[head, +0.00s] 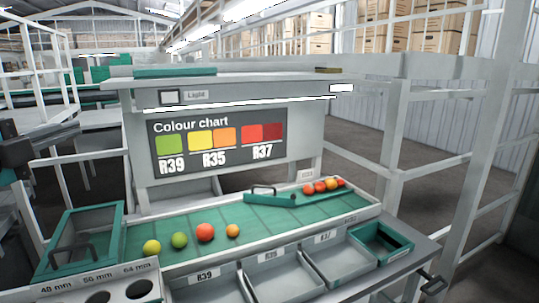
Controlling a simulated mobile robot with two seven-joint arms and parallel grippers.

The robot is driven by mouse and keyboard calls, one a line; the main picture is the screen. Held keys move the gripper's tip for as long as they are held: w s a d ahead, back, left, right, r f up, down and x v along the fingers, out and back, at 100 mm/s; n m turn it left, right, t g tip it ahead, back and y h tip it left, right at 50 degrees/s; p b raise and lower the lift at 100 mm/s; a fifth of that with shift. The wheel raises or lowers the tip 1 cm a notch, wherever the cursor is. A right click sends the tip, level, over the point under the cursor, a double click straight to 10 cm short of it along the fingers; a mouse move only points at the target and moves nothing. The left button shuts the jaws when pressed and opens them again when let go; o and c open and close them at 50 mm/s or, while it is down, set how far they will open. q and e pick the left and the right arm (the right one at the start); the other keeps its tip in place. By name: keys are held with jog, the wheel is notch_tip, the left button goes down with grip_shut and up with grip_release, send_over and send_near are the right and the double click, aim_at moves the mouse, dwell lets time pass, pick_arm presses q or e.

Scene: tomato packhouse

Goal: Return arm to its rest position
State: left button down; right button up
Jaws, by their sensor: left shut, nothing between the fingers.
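My left gripper (28,158) shows as a dark shape at the left edge, partly cut off by the frame. It is shut and empty, raised in the air to the left of the colour chart (217,139). It is apart from the sorting bench and its fruit. My right gripper is not in view.
A green mat (270,222) holds a yellow, a green, a red and an orange tomato (233,230). A green divider with a handle (270,196) stands before several red tomatoes. Grey bins (282,274), a green crate (383,241) and a sizing plate (119,291) line the front.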

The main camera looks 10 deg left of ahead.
pick_arm(q)
jog(key=w+d+f+n, duration=0.2)
jog(key=w+d+f, duration=0.35)
jog(key=f, duration=0.25)
jog(key=s+d+f+n+g+y, duration=0.15)
jog(key=d+f+n, duration=0.3)
jog(key=f, duration=0.45)
jog(key=s+d+f+n+g, duration=0.25)
jog(key=d+f, duration=0.25)
jog(key=f, duration=0.4)
jog(key=s+d+f+n+g, duration=0.3)
jog(key=s+f+n+g, duration=0.15)
jog(key=s+f, duration=0.65)
jog(key=s+d+f+n+g, duration=0.4)
jog(key=s+f+g, duration=0.2)
jog(key=s+f, duration=0.45)
notch_tip(320, 180, down, 20)
jog(key=s+g, duration=0.1)
jog(key=s, duration=0.2)
jog(key=s+a+f+m+g+b, duration=0.1)
jog(key=s+a+f, duration=0.2)
jog(key=s+f, duration=1.2)
jog(key=shift+s+g, duration=0.35)
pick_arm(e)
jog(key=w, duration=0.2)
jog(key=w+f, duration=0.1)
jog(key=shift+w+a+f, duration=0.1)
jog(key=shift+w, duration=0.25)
